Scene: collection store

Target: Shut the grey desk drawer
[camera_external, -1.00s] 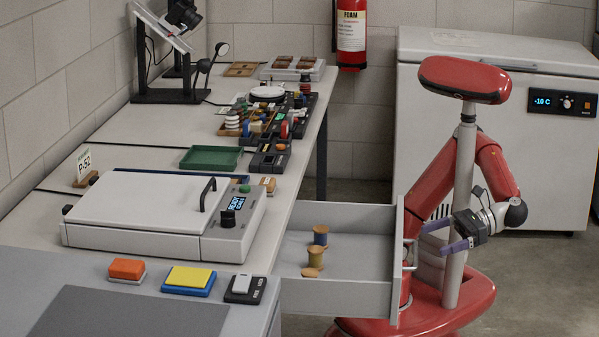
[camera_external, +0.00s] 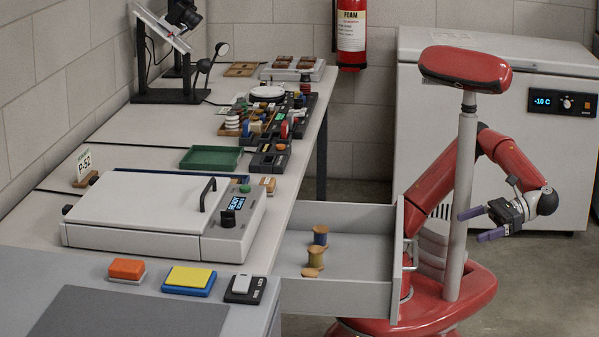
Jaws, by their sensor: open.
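The grey desk drawer (camera_external: 340,295) is pulled well out from the desk, towards my base. Its front panel stands at the right end with a bar handle (camera_external: 408,255) on the outside. My gripper (camera_external: 472,226) is open and empty, to the right of the drawer front and a little above the handle. It is apart from the handle, with my column between them in the picture.
The desk top (camera_external: 120,318) carries an orange block, a yellow pad and a small dark device. A white press (camera_external: 135,215) and a green tray (camera_external: 212,158) stand farther back. A white freezer (camera_external: 570,170) stands behind me. Floor at the right is clear.

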